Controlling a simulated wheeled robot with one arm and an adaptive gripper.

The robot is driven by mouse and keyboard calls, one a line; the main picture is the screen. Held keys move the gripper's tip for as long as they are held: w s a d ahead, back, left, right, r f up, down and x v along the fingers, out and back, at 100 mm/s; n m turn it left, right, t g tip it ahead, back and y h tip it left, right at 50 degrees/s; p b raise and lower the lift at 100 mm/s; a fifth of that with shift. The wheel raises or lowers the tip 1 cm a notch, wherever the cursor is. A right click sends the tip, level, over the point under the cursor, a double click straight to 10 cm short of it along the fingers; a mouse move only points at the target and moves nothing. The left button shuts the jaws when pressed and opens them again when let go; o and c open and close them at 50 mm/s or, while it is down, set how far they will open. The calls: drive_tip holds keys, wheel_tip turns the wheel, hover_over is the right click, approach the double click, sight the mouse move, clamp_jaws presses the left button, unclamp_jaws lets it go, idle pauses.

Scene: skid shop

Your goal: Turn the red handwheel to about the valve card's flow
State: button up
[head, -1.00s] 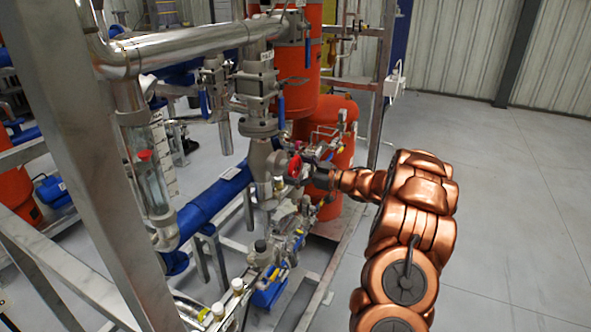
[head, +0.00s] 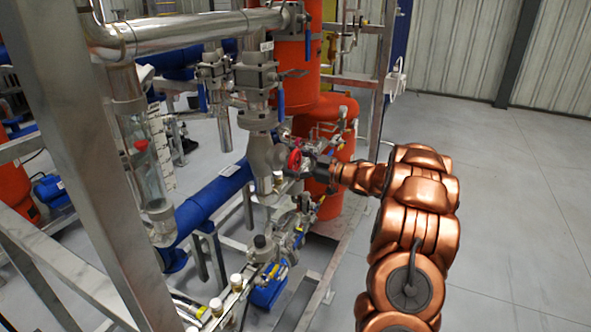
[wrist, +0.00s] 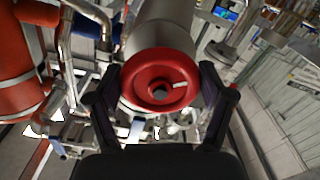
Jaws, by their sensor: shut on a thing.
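The red handwheel (head: 295,158) sits on the valve body in the middle of the head view, facing right toward my arm. In the wrist view the handwheel (wrist: 140,92) fills the centre, with a white mark at the right side of its hub. My gripper (wrist: 161,85) is shut on its rim, one dark finger on each side. In the head view my gripper (head: 316,168) partly hides the wheel. A clear flow tube (head: 148,178) at the left holds a red float (head: 141,144) in its upper half. Its scale is too small to read, and I cannot identify the valve card.
A steel post (head: 75,130) stands in front at the left. A blue pipe (head: 215,205) runs below the valve. An orange tank (head: 330,120) stands behind the wheel. Small fittings (head: 285,235) crowd the space below. The grey floor (head: 500,200) at the right is clear.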

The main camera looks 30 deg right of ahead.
idle(0.3)
drive_tip(key=o, duration=1.1)
drive_tip(key=shift+c, duration=0.2)
drive_tip(key=v, duration=1.2)
